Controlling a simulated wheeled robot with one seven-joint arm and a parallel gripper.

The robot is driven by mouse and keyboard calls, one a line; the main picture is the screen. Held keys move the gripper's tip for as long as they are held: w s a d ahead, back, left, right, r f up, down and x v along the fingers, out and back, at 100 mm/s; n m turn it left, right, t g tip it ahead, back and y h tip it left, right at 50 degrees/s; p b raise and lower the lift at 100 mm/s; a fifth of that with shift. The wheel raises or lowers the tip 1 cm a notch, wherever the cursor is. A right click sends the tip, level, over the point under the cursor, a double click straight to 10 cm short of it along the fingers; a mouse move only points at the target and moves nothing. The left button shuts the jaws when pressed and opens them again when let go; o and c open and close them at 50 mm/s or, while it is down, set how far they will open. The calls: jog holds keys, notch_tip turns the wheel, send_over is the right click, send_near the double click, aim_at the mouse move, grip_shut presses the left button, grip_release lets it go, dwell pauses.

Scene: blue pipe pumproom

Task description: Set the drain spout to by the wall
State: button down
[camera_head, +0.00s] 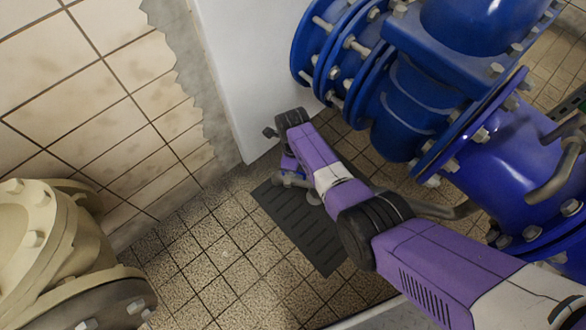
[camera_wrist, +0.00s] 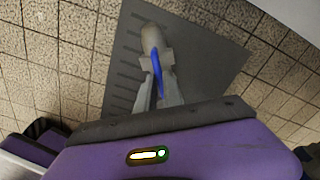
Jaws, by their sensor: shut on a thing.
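The drain spout, a grey metal piece (camera_wrist: 149,32) with a thin blue part (camera_wrist: 157,68), shows in the wrist view above the dark slotted floor plate (camera_wrist: 205,45). My gripper (camera_wrist: 158,80) is shut on it, with one grey finger on either side of the blue part. In the head view my gripper (camera_head: 291,180) is low over the same plate (camera_head: 308,234), close to the white wall panel. My wrist and forearm hide much of the spout there. I cannot tell exactly where the spout joins its pipe.
Large blue flanged pipes (camera_head: 412,110) fill the upper right, close beside my arm. A grey bent pipe (camera_head: 440,209) runs out from behind my arm. A white panel (camera_head: 246,70) and tiled wall (camera_head: 95,85) stand behind. A cream flanged pipe (camera_head: 60,245) is at lower left. Tiled floor between is clear.

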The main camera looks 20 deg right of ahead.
jog(key=shift+d, duration=0.1)
jog(key=c, duration=1.5)
grip_release()
jog(key=shift+r, duration=0.1)
notch_tip(320, 180, up, 8)
jog(key=p, duration=0.5)
jog(key=shift+f, duration=0.2)
